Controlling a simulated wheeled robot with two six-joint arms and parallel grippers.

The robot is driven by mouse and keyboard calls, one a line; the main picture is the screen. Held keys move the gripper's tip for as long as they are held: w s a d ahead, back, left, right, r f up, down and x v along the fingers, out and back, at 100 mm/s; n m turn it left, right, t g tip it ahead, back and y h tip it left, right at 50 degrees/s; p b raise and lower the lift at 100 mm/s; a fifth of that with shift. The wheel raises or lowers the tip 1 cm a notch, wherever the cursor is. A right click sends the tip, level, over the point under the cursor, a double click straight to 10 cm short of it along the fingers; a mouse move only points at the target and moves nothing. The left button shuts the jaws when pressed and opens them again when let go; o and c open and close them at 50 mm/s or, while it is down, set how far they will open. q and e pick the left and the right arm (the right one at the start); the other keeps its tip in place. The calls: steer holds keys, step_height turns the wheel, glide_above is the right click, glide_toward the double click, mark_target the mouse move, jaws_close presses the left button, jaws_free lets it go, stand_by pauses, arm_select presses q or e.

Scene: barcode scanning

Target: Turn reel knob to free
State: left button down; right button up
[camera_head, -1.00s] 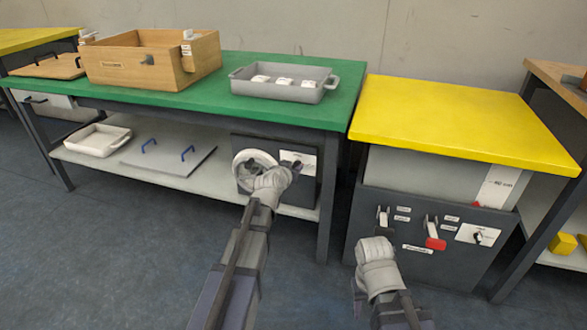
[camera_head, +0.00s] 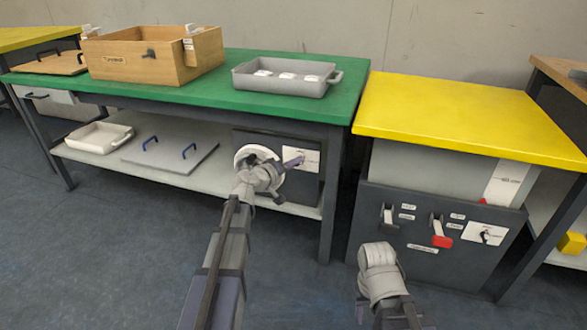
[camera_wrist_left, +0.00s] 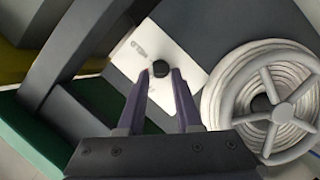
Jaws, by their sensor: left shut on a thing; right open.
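The reel knob (camera_wrist_left: 160,68) is a small black knob on a white plate (camera_wrist_left: 165,50), beside the reel (camera_wrist_left: 268,100) with its pale coiled cord and spoked wheel. My left gripper (camera_wrist_left: 160,78) is shut on the knob, one finger on each side. In the head view, my left gripper (camera_head: 295,161) reaches the white plate on the dark panel under the green table, and my wrist covers part of the reel. The knob itself is hidden there. My right gripper (camera_head: 377,270) is open in front of the dark cabinet, with its fingers mostly hidden.
The yellow-topped cabinet (camera_head: 455,120) has a dark front with a red-tipped lever (camera_head: 441,241) and another lever (camera_head: 389,217). The green table (camera_head: 200,95) carries a wooden box (camera_head: 130,57) and a grey tray (camera_head: 285,84). A white tray (camera_head: 99,138) sits on the lower shelf.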

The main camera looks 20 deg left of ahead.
arm_select(q)
steer(key=shift+a+f+n+t+h+b, duration=0.15)
steer(key=shift+n+t+h+b, duration=0.15)
steer(key=shift+n+b, duration=0.55)
steer(key=shift+f+n+t+h+b, duration=0.25)
steer(key=shift+n+h+b, duration=0.2)
steer(key=shift+n+b, duration=0.4)
steer(key=shift+a+f+n+t+h+b, duration=0.1)
steer(key=shift+n+t+h+b, duration=0.2)
steer(key=shift+n+b, duration=0.55)
steer(key=shift+n, duration=0.25)
steer(key=c, duration=0.6)
jaws_free()
steer(key=shift+s, duration=0.1)
steer(key=v, duration=0.7)
steer(key=shift+s+a, duration=0.15)
steer(key=shift+s, duration=0.15)
